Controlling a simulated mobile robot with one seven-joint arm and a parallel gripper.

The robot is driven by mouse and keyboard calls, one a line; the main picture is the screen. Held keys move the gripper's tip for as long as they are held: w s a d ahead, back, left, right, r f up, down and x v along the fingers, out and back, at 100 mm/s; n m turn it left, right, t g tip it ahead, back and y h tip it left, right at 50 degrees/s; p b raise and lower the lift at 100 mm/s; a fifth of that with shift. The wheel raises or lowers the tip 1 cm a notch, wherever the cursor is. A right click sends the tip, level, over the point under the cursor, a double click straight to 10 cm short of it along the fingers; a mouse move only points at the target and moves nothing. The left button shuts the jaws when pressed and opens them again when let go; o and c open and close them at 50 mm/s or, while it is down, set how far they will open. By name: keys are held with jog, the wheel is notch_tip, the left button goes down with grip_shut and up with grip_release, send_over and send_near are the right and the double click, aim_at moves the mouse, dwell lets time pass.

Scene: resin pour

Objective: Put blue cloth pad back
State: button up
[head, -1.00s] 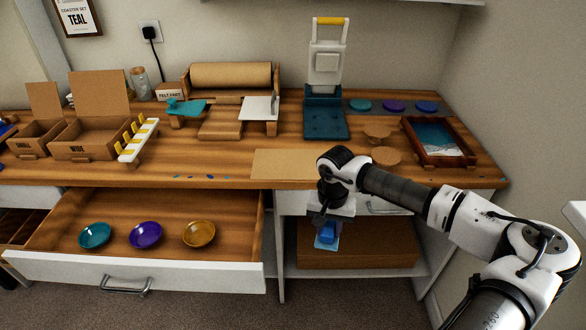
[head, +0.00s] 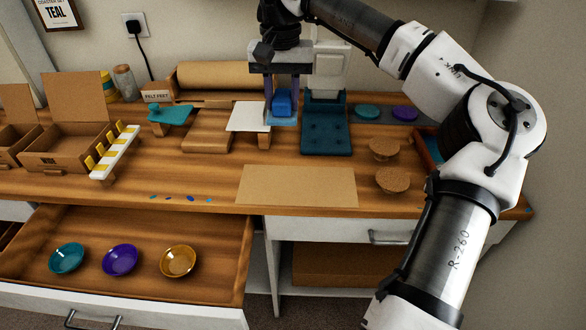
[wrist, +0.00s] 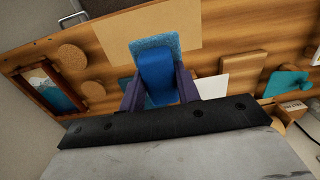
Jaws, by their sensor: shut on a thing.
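The blue cloth pad shows in the head view as a darker blue grip block (head: 283,102) over a light blue pad face (head: 284,121). My gripper (head: 282,98) is shut on the block and holds the pad upright above the back of the bench. In the wrist view the pad (wrist: 154,72) sits between my two dark fingers, with a fuzzy light blue edge behind the block. In the head view it is in front of the paper roll, between the white sheet and the teal press base. I cannot tell the exact gap to the bench.
The teal-based press (head: 326,128) stands close right of the pad. A white sheet on a block (head: 249,116) is close left. Cork discs (head: 393,180), a brown mat (head: 297,186) and a framed tray (wrist: 45,86) lie on the bench. The drawer with bowls (head: 120,260) is open.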

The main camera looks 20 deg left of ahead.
jog(key=shift+w+f, duration=0.1)
jog(key=shift+w, duration=0.25)
jog(key=shift+f, duration=0.3)
notch_tip(320, 180, down, 19)
jog(key=shift+f+p, duration=0.1)
jog(key=shift+p, duration=0.8)
jog(key=shift+s, duration=0.1)
jog(key=shift+f, duration=0.1)
jog(key=o, duration=0.9)
notch_tip(320, 180, up, 12)
jog(key=shift+r+b, duration=0.2)
jog(key=shift+b, duration=0.45)
